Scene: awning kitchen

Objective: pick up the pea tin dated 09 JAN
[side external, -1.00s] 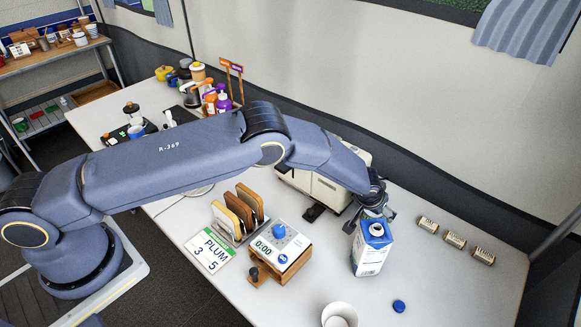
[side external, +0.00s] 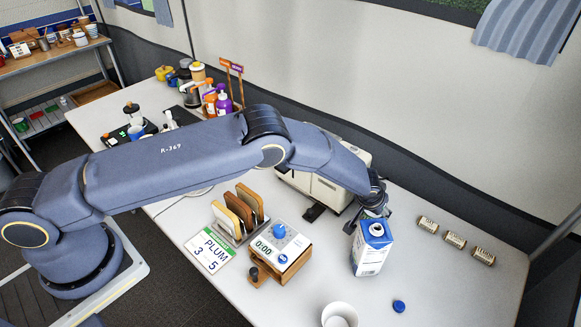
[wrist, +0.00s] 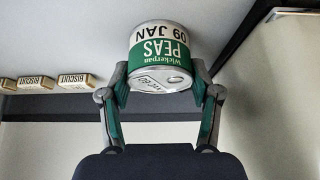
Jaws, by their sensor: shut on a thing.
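The pea tin (wrist: 160,50) shows in the wrist view, upside down in the picture. It has a green and white label reading "Wickerpan PEAS" and "09 JAN". My gripper (wrist: 160,88) has its two fingers against the sides of the tin, shut on it. In the side external view my gripper (side external: 368,208) is low behind the milk carton. The tin is hidden there by the carton and my gripper, so I cannot tell whether it is clear of the table.
A blue and white carton (side external: 371,250) stands right in front of my gripper. A cream appliance (side external: 325,185) is close at the left. Three biscuit blocks (side external: 455,240) lie to the right. A blue cap (side external: 399,306) and a white cup (side external: 339,316) are near the front.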

